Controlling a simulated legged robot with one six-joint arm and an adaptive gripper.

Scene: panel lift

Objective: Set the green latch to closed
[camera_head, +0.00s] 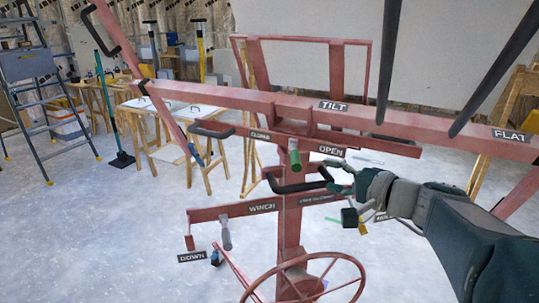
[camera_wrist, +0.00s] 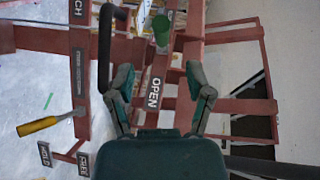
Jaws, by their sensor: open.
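The green latch (camera_head: 294,154) is a short round green handle on the red panel lift's post, between the CLOSED label (camera_head: 260,136) and the OPEN label (camera_head: 330,151). I cannot tell which setting it is in. My gripper (camera_head: 337,180) is open and empty, to the right of the latch and a little lower in the head view. In the wrist view the green latch (camera_wrist: 161,28) is beyond my spread fingers (camera_wrist: 160,78), apart from them. The OPEN label (camera_wrist: 153,93) shows between the fingers.
A black bar handle (camera_head: 300,186) sits just below the latch, close to my fingers; it also shows in the wrist view (camera_wrist: 105,45). Below are the winch lever (camera_head: 226,236) and a red handwheel (camera_head: 305,283). The TILT beam (camera_head: 230,98) crosses above. A yellow-handled lever (camera_wrist: 40,125) is at the wrist view's left.

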